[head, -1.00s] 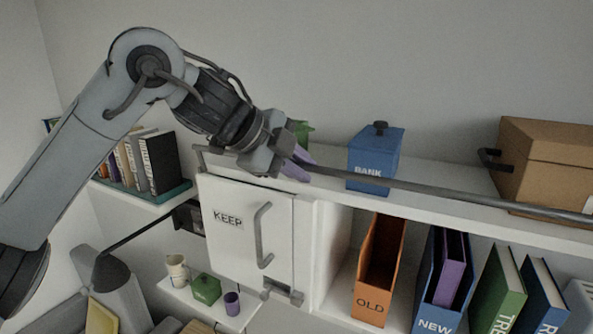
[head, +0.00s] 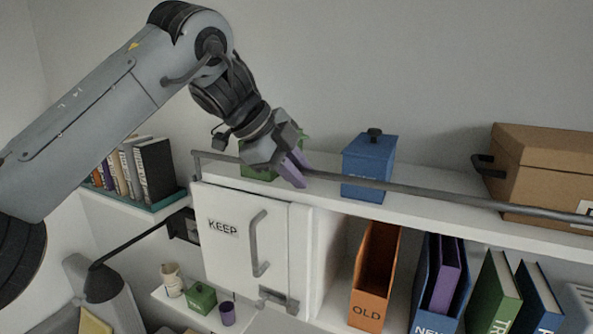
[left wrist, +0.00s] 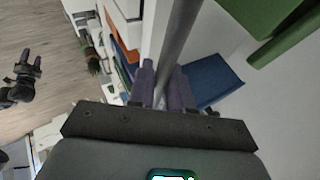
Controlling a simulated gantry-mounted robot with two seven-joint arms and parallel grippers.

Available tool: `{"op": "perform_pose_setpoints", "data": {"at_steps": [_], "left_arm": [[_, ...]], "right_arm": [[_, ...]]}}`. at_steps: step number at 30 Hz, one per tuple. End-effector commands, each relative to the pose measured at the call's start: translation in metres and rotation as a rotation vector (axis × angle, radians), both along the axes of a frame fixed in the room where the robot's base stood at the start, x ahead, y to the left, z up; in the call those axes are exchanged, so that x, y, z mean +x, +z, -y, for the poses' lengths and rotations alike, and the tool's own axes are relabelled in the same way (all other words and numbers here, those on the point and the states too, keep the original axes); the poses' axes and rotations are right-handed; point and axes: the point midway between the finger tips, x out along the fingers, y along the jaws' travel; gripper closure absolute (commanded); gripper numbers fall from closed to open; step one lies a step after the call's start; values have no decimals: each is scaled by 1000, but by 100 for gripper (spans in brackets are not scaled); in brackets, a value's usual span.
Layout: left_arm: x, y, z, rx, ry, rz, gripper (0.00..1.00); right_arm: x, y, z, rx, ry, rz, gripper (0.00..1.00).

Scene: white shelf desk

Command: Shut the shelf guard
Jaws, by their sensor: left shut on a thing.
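The shelf guard is a long grey rail (head: 420,190) along the front of the upper white shelf. It runs from above the KEEP door at the left past the cardboard box at the right, slightly above the shelf edge. My left gripper (head: 295,171) is shut on the rail, left of the blue BANK box. In the left wrist view the rail (left wrist: 178,32) passes between the purple fingers (left wrist: 162,88). A small dark gripper, apparently my right one (left wrist: 28,66), shows at the far left of that view. Its jaw state is unclear.
Behind the rail stand a blue BANK box (head: 369,167), a cardboard box (head: 545,165) and a green box (head: 258,172) partly hidden by my gripper. Below are the closed KEEP door (head: 225,250), an orange OLD file holder (head: 371,290) and other files and books.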

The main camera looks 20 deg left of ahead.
Motion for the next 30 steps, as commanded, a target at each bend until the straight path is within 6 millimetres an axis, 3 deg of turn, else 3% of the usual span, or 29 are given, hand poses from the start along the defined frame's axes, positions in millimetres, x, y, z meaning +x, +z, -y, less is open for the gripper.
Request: {"op": "perform_pose_setpoints", "data": {"at_steps": [5,6,9,20,30], "left_arm": [[1,-2,3,2,-6,2,100],[1,-3,3,3,-6,2,76],[1,-2,3,2,-6,2,61],[0,1,0,1,-2,1,60],[-20,35,-18,5,-1,5,60]], "right_arm": [[0,0,0,0,1,0,46],[0,0,0,0,0,0,46],[0,0,0,0,0,0,46],[0,0,-1,4,-3,-1,46],[0,0,-2,8,-5,0,46]]}}
